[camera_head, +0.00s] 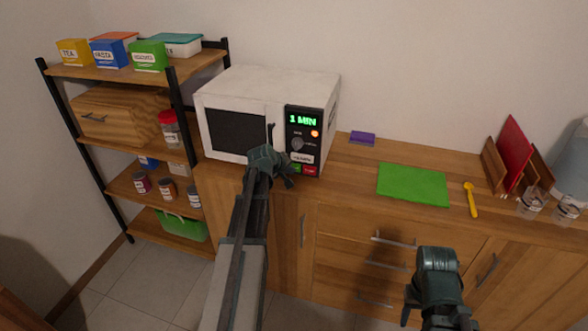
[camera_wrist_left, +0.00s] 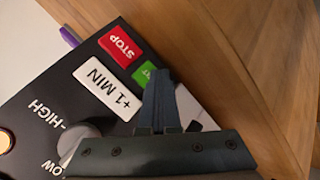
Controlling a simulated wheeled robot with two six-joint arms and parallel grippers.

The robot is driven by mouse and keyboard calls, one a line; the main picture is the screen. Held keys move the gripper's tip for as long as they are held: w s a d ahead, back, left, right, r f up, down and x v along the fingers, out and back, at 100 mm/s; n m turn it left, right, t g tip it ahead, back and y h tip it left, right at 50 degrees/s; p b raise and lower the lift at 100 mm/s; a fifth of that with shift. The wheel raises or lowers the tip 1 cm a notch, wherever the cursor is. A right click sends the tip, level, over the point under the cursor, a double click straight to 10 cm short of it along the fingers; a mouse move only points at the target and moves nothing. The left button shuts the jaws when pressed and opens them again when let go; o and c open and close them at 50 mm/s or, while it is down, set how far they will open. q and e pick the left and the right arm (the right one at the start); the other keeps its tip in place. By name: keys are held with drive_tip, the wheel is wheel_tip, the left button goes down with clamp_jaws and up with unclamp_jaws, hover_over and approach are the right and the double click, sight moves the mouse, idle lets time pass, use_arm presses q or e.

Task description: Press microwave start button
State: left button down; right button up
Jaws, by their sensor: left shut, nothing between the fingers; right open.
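The white microwave (camera_head: 270,83) stands on the counter, door shut, its display (camera_head: 303,120) reading "1 MIN" in green. An orange light glows on its black panel. In the left wrist view the panel shows a red STOP button (camera_wrist_left: 120,48), a white +1 MIN button (camera_wrist_left: 107,88) and a green button (camera_wrist_left: 142,72), partly hidden by my fingers. My left gripper (camera_head: 288,172) is shut and empty, its fingertips (camera_wrist_left: 158,78) over the green button's edge; I cannot tell whether they touch it. My right gripper (camera_head: 438,300) is open and empty, in front of the drawers.
A shelf rack (camera_head: 150,150) with boxes and jars stands left of the microwave. On the counter to its right lie a purple sponge (camera_head: 362,138), a green mat (camera_head: 412,184) and a yellow spoon (camera_head: 471,198). Boards and clear bottles stand at the far right.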

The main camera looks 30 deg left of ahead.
use_arm(q)
drive_tip(key=shift+s+d, duration=0.15)
drive_tip(key=shift+s, duration=0.6)
drive_tip(key=s, duration=0.2)
drive_tip(key=s+d, duration=0.1)
drive_tip(key=s, duration=0.1)
drive_tip(key=shift+s, duration=0.4)
idle(0.5)
drive_tip(key=s+d+f+m+g+h+p, duration=0.1)
drive_tip(key=s+d+m+g+p, duration=0.2)
drive_tip(key=d, duration=0.8)
drive_tip(key=s+d+m+g+h, duration=0.15)
drive_tip(key=d+m, duration=0.35)
drive_tip(key=d, duration=0.7)
drive_tip(key=s+d+r+m+g+y+p, duration=0.1)
drive_tip(key=s+d+m+g+y+p, duration=0.2)
drive_tip(key=s+d, duration=1.1)
drive_tip(key=s+m+g, duration=0.2)
drive_tip(key=m, duration=0.3)
drive_tip(key=shift+s+d+r+p, duration=0.15)
drive_tip(key=shift+s+d+p, duration=0.05)
drive_tip(key=shift+d+p, duration=0.15)
